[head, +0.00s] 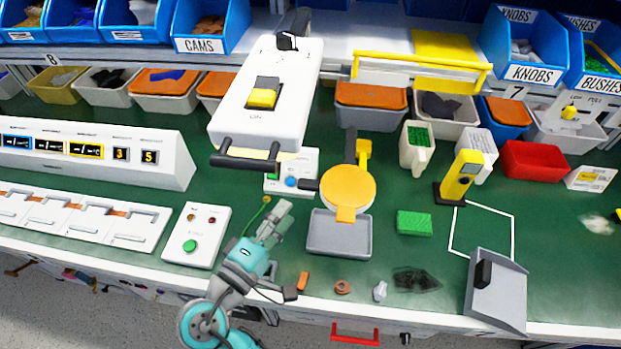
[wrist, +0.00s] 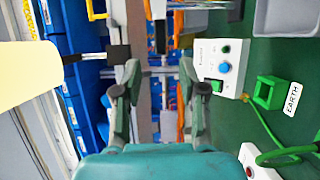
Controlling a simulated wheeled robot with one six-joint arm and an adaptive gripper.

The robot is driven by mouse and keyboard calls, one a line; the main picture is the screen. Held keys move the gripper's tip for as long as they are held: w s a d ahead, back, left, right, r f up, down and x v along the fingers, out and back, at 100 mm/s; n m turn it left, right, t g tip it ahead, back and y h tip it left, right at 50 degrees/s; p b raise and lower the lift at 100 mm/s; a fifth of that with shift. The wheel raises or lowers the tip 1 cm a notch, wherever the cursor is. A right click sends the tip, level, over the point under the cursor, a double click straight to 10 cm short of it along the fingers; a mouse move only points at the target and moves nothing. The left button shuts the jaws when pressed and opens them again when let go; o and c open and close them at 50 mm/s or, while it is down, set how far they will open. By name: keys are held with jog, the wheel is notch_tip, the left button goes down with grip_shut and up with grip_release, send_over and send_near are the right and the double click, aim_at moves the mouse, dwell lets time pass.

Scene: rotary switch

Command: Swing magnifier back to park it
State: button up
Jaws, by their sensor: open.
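The magnifier (head: 347,187) shows in the head view as a round yellow-orange head above a grey tray. A black arm rises behind it beside a yellow post, and a short dark knob (head: 307,185) sticks out to its left. My gripper (head: 277,214) is open and empty, left of and a little below the magnifier in the picture, apart from it. In the wrist view the two fingers (wrist: 160,88) stand apart with nothing between them. A dark piece at the top of that view may be the knob; I cannot tell.
A white switch box (head: 262,95) with a black handle hangs above and left of the magnifier. A blue-button box (head: 290,182) stands behind my gripper and a green-button box (head: 195,234) at its left. The grey tray (head: 338,246) lies under the magnifier; a green block (head: 414,223) is right.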

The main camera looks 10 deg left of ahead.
aim_at(304, 189)
jog(key=x, duration=0.9)
jog(key=shift+w+d, duration=0.15)
jog(key=shift+w, duration=0.15)
jog(key=shift+c, duration=0.3)
grip_shut()
